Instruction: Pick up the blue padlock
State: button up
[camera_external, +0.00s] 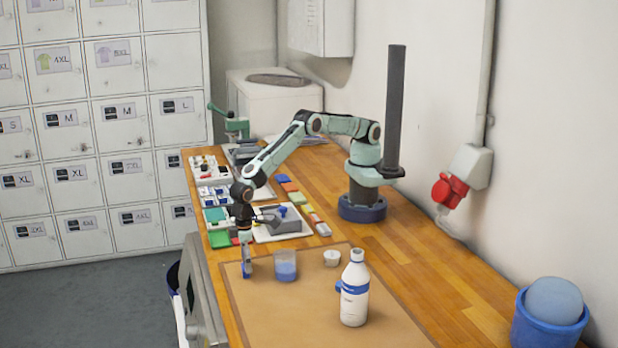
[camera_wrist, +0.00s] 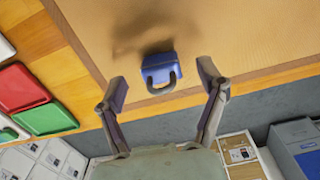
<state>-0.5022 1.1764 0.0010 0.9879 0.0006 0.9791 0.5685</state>
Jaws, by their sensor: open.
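The blue padlock (camera_wrist: 158,69) lies on the tan mat (camera_wrist: 240,50), its dark shackle turned toward my gripper in the wrist view. My gripper (camera_wrist: 163,84) is open, one finger to each side of the padlock's line, with nothing held. The padlock shows beyond and between the fingertips, with a gap on both sides. In the external view my gripper (camera_external: 246,253) points down over the left part of the mat. A small blue patch shows at its tips there, and I cannot tell how far above the mat the fingers are.
Just right of my gripper stands a clear beaker with blue contents (camera_external: 285,266). Beyond are a small white cup (camera_external: 332,258) and a white bottle (camera_external: 354,290). Red (camera_wrist: 20,88) and green (camera_wrist: 46,118) trays lie beside the mat. The table's edge is close to the padlock.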

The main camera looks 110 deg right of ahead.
jog(key=shift+f, duration=1.1)
jog(key=c, duration=1.3)
